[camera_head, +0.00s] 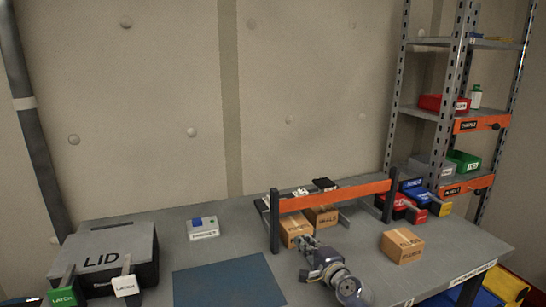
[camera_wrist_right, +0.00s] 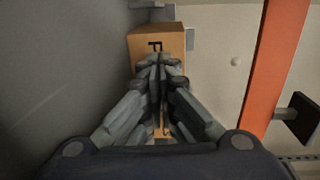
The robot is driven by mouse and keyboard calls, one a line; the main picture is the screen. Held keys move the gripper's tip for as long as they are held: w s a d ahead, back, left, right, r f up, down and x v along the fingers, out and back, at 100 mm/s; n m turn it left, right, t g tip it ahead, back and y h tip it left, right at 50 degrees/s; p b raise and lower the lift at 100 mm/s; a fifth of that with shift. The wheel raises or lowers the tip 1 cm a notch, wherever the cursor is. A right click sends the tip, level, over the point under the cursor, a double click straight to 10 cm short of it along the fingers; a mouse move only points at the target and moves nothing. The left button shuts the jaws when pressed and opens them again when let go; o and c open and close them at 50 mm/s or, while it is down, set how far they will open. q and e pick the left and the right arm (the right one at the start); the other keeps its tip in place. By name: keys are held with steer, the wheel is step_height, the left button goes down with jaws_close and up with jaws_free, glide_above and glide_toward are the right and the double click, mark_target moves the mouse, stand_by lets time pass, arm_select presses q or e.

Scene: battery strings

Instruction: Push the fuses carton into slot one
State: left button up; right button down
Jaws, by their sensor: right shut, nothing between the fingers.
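Two brown cartons stand under the orange bar (camera_head: 335,194) of a low rack on the table, a left one (camera_head: 297,227) and a right one (camera_head: 322,216). A third brown carton (camera_head: 402,246) stands on the open table to the right. Their print is too small to tell which is the fuses carton. My right gripper (camera_head: 306,241) is shut and empty, low in front of the rack. In the right wrist view its closed fingertips (camera_wrist_right: 158,62) point at a carton (camera_wrist_right: 157,40) and overlap its near face; I cannot tell whether they touch. My left gripper is out of view.
The orange bar also shows in the right wrist view (camera_wrist_right: 272,75), right of the gripper. A dark box with a grey lid (camera_head: 108,250) and a blue mat (camera_head: 228,282) lie to the left. Red and blue bins (camera_head: 412,196) stand behind, right of the rack.

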mark_target(298, 233)
steer(key=shift+b+x, duration=1.45)
steer(key=shift+x, duration=0.45)
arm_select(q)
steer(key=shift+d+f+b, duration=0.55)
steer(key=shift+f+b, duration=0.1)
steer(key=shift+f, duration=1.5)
arm_select(e)
steer(key=shift+w+a+r, duration=0.2)
steer(key=shift+w, duration=0.45)
steer(key=p+v, duration=0.4)
steer(key=shift+s+f, duration=0.1)
steer(key=shift+p+v, duration=0.6)
steer(key=shift+v, duration=0.25)
steer(key=p+v, duration=0.1)
steer(key=v, duration=0.2)
steer(key=shift+s+f+p, duration=0.15)
steer(key=shift+f+p, duration=0.15)
steer(key=shift+p, duration=0.05)
steer(key=p+v, duration=0.1)
steer(key=v, duration=0.2)
steer(key=shift+s+d+f, duration=0.1)
steer(key=shift+s+f, duration=0.05)
steer(key=shift+s+d+p, duration=0.25)
steer(key=shift+s+p, duration=0.15)
steer(key=shift+s, duration=0.3)
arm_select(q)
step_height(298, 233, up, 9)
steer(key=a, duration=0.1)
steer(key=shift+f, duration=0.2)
